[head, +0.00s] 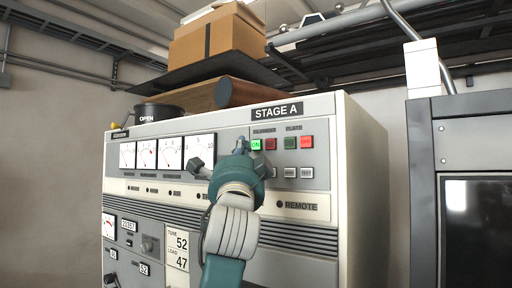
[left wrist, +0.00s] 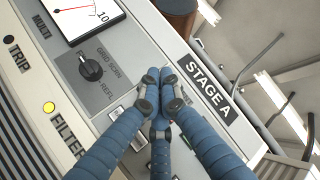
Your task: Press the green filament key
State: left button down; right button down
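The green filament key (head: 256,145), marked ON, sits lit at the left end of the upper key row on the STAGE A panel (head: 330,199) in the head view. My left gripper (head: 240,147) is just left of the key and in front of the panel, with its fingertips close to it. I cannot tell whether they touch. In the left wrist view its fingers (left wrist: 160,92) are drawn together at the tips with nothing seen between them. They hide the green key there. My right gripper is in neither view.
A red key (head: 271,144) is right beside the green one, with another green key (head: 290,143) and red key (head: 306,142) further right. A selector knob (left wrist: 91,68) and a meter (left wrist: 82,16) are nearby. A dark cabinet (head: 423,184) stands at the right.

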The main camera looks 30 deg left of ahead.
pick_arm(q)
jog(key=s, duration=0.3)
jog(key=shift+a, duration=0.15)
dwell(0.6)
jog(key=shift+f, duration=0.1)
